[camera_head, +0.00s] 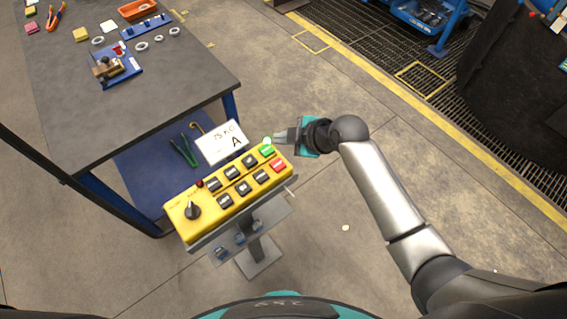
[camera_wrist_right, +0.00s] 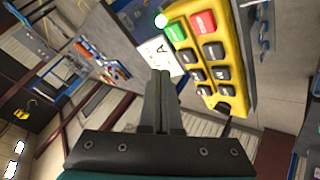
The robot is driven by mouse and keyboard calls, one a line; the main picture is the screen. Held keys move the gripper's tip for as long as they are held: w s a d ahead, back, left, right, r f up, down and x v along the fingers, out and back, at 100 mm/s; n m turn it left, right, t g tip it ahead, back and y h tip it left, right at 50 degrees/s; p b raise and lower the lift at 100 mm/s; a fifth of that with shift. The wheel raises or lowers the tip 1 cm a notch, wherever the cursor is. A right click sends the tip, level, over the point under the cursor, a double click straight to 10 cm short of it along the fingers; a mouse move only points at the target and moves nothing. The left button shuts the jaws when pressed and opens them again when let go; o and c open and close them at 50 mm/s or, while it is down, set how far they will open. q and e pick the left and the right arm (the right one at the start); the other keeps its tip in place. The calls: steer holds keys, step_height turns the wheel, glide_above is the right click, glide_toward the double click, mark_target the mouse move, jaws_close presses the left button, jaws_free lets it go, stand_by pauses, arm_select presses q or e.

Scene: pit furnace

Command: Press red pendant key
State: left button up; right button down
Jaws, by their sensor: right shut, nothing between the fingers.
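The yellow pendant (camera_head: 232,222) lies tilted on a stand in the head view. Its red key (camera_head: 278,166) is at the right end, just below the green key (camera_head: 267,150). Several black keys and a black knob (camera_head: 192,211) fill the rest. In the wrist view the red key (camera_wrist_right: 203,22) is at the top, beside the green key (camera_wrist_right: 176,31). My right gripper (camera_head: 277,139) is shut and empty near the pendant's right end, close to the green key. In the wrist view its closed fingers (camera_wrist_right: 161,75) point toward the card and green key. My left gripper is not in view.
A white card marked A (camera_head: 221,142) stands behind the pendant. A grey-topped workbench (camera_head: 150,110) with rings and tools is at upper left. Floor right of the stand is clear.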

mark_target(282, 166)
steer(key=shift+f, duration=0.1)
step_height(282, 166, down, 9)
steer(key=b, duration=0.6)
stand_by(2.1)
steer(key=shift+f+b, duration=0.25)
steer(key=shift+b, duration=0.05)
steer(key=shift+f+b, duration=0.45)
steer(key=shift+f, duration=0.05)
stand_by(0.7)
steer(key=shift+r, duration=0.1)
steer(key=shift+r+p, duration=0.8)
